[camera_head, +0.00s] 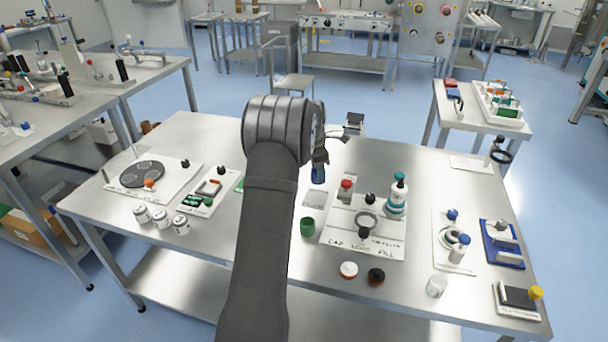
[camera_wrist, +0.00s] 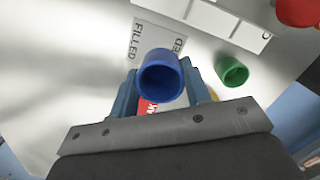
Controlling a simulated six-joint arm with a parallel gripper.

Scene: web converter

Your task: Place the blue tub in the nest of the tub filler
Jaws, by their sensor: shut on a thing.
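The blue tub (camera_wrist: 160,77) is held between the two fingers of my gripper (camera_wrist: 163,92), its open mouth facing the wrist camera. In the head view the blue tub (camera_head: 318,173) hangs below my gripper (camera_head: 320,158), above the table, near the label at the left of the filler board; my arm hides part of the gripper. The tub filler appears to be the white board (camera_head: 384,246) with a grey ring (camera_head: 366,221), a black knob and a teal-capped bottle (camera_head: 396,194). The ring may be the nest; I cannot tell for sure.
A green tub (camera_head: 307,226) stands left of the board; it also shows in the wrist view (camera_wrist: 232,71). A "FILLED" label (camera_wrist: 156,42) lies under the blue tub. A white cap (camera_head: 348,269) and a black cap (camera_head: 376,276) lie in front. A red-topped part (camera_head: 346,187) stands at the board's back.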

